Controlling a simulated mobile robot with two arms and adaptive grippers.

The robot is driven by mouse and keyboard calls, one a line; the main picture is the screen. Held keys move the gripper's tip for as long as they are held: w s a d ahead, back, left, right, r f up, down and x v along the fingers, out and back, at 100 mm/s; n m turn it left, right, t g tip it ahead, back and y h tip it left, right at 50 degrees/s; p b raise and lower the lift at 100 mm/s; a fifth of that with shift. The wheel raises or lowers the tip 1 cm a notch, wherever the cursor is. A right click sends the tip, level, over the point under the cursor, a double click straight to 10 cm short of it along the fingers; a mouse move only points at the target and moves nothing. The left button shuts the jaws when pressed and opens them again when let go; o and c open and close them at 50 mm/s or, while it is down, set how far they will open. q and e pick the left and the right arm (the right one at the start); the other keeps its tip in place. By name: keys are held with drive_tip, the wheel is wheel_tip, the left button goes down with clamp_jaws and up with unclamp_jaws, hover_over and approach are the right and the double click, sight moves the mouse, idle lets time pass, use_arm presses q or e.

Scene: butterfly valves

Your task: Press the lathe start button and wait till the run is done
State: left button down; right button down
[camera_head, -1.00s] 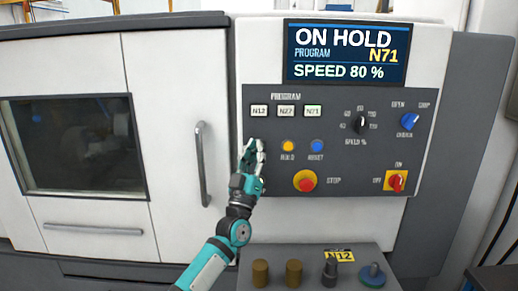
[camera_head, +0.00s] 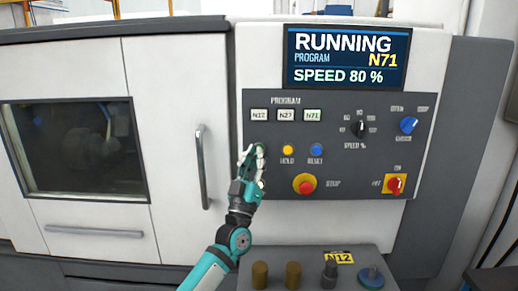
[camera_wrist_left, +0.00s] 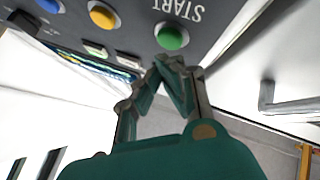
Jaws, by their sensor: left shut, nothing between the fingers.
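The lathe display (camera_head: 345,56) reads RUNNING, program N71, speed 80 %. The green start button (camera_wrist_left: 172,37) shows in the left wrist view beside the word START; in the head view my gripper hides it. My left gripper (camera_head: 253,150) is shut and empty in front of the panel's left part. In the left wrist view its closed fingertips (camera_wrist_left: 170,62) are right by the button's edge; I cannot tell whether they touch it. My right gripper is out of view. Through the door window (camera_head: 75,148) blurred shapes show inside.
The panel also holds a yellow hold button (camera_head: 288,150), a blue reset button (camera_head: 316,150), a red stop button (camera_head: 304,184), a speed knob (camera_head: 359,129) and a red main switch (camera_head: 395,184). A door handle (camera_head: 201,165) juts out to the left. A stand with several parts (camera_head: 330,272) is below.

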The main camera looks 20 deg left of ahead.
use_arm(q)
drive_tip(key=s+p, duration=0.2)
drive_tip(key=s+d+p, duration=0.1)
drive_tip(key=s, duration=0.1)
drive_tip(key=shift+s+d+p, duration=0.2)
drive_tip(key=shift+s+p, duration=0.2)
idle(0.6)
